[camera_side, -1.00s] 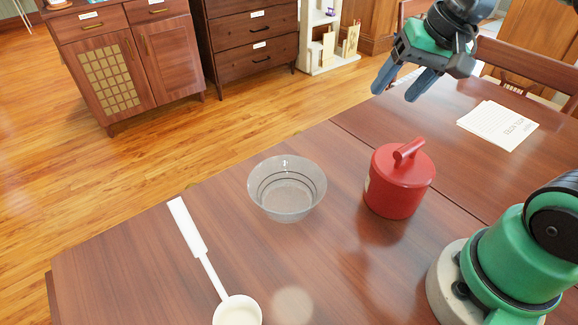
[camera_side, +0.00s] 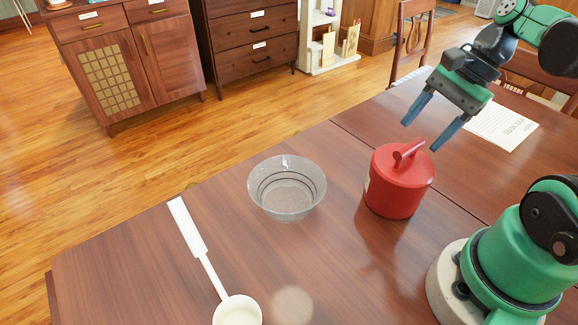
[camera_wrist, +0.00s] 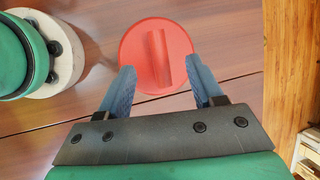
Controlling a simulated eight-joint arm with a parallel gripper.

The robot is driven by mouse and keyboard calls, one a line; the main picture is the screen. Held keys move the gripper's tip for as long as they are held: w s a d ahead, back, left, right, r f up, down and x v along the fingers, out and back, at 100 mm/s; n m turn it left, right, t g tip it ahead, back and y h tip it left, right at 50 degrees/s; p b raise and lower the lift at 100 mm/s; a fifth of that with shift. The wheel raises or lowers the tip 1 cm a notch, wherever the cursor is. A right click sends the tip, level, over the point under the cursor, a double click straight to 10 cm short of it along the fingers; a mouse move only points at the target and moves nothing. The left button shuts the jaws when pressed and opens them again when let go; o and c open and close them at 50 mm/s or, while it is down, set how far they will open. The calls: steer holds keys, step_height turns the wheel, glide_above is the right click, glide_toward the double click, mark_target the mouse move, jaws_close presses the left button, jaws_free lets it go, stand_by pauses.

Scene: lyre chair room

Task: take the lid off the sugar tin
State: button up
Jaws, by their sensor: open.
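The red sugar tin (camera_side: 392,196) stands upright on the wooden table, right of the glass bowl. Its red lid (camera_side: 403,164) is on it, with a raised bar handle on top. In the wrist view the lid (camera_wrist: 143,52) shows from above, just beyond my fingertips, its handle running up and down the picture between the two finger lines. My gripper (camera_side: 422,132) is open and empty, tilted down, above and a little to the right of the lid. It also shows open in the wrist view (camera_wrist: 162,75). The fingers appear apart from the handle.
A clear glass bowl (camera_side: 287,191) stands left of the tin. A white long-handled scoop (camera_side: 209,270) lies at the front left. A printed paper (camera_side: 503,124) lies at the right. The table between bowl and scoop is free.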

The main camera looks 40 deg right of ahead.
mark_target(411, 146)
steer(key=shift+x, duration=2)
jaws_close()
